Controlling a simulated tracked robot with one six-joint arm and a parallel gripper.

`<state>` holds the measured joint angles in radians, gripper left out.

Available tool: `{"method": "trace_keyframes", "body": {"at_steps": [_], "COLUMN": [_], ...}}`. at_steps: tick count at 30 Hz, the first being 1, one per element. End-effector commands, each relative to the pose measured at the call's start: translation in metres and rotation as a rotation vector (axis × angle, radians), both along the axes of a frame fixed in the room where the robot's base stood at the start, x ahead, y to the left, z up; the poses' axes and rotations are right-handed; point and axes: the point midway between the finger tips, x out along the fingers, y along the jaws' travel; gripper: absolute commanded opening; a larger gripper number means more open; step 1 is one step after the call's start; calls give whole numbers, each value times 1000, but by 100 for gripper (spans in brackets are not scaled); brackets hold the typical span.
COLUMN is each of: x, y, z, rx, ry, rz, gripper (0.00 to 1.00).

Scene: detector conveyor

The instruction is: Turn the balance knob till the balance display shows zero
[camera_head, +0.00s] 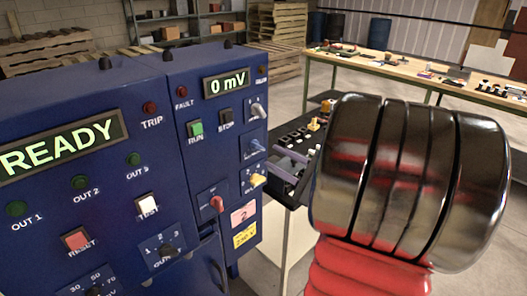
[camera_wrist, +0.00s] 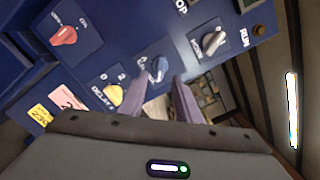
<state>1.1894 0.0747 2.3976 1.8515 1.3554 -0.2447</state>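The blue knob (camera_head: 256,147) sits on the right cabinet's front, between a grey knob above and a yellow knob below. Its label is not readable; by elimination it looks like the balance knob. In the wrist view the blue knob (camera_wrist: 158,68) shows just beyond the fingertips of my gripper (camera_wrist: 162,78). The two fingers are apart, one towards each side of the knob, and hold nothing that I can see. In the head view my gripper (camera_head: 279,162) is right of the panel; whether it touches the knob is unclear.
The grey mode knob (camera_wrist: 208,42) and the yellow delay knob (camera_wrist: 112,95) are close on either side. A red-handled switch (camera_head: 217,203) is lower left. The left cabinet shows a READY display (camera_head: 60,147). A workbench (camera_head: 420,72) stands behind.

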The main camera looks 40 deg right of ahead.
Motion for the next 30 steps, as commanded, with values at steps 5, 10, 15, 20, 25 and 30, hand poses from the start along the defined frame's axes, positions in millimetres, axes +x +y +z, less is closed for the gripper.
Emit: {"method": "trace_keyframes", "body": {"at_steps": [5,10,15,20,25,30], "x": [22,42,56,60,60,60], "y": [2,2,2,2,2,2], "z": [-1,0,0,0,0,0], "rx": [1,-1,0,0,0,0], "ry": [1,0,0,0,1,0], "rz": [3,3,1,0,-1,0], "gripper": [30,30,30,30,30,23]}}
